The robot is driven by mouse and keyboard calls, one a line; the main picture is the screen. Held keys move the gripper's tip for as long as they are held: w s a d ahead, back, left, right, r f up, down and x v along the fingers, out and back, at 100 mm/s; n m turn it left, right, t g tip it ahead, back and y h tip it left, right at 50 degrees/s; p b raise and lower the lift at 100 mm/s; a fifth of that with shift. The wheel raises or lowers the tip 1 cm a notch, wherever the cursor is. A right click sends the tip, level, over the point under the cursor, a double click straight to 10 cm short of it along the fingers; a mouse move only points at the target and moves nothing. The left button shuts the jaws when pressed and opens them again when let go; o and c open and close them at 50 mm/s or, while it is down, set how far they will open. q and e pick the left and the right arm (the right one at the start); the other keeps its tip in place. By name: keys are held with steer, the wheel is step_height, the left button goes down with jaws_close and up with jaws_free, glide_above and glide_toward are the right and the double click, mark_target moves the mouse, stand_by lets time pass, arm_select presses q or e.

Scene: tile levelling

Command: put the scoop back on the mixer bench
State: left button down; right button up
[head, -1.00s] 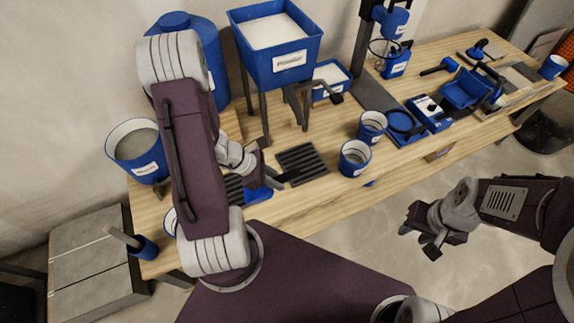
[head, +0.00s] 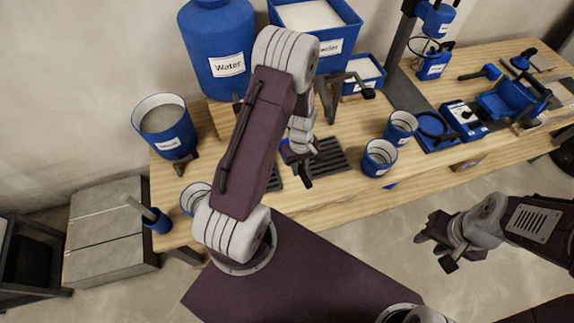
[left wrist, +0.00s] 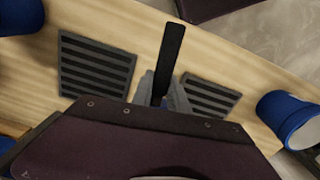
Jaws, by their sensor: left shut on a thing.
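My left gripper (left wrist: 164,97) is shut on the black handle (left wrist: 171,52) of what looks like the scoop. The handle sticks out past the grey fingertips. In the head view my left gripper (head: 303,168) is over the mixer bench (head: 335,190), between two dark slatted grates, and a little blue shows beside it. The scoop's bowl is mostly hidden by my arm and wrist, and I cannot tell whether the scoop touches the bench. My right gripper (head: 437,252) is open and empty, off the bench's front edge at the right.
A dark grate (head: 328,157) lies right of the left gripper. Blue-rimmed cups (head: 380,158) stand further right. The powder hopper (head: 335,45), water tank (head: 228,68) and a grey-filled bucket (head: 163,130) stand behind and left. Bare wood lies along the front.

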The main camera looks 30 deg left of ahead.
arm_select(q)
steer(key=shift+f, duration=0.1)
step_height(320, 180, down, 7)
steer(key=b, duration=0.6)
steer(key=shift+b, duration=0.3)
steer(key=shift+r, duration=0.2)
steer(key=shift+f+b, duration=0.3)
steer(key=shift+f, duration=0.25)
steer(key=c, duration=1.2)
jaws_free()
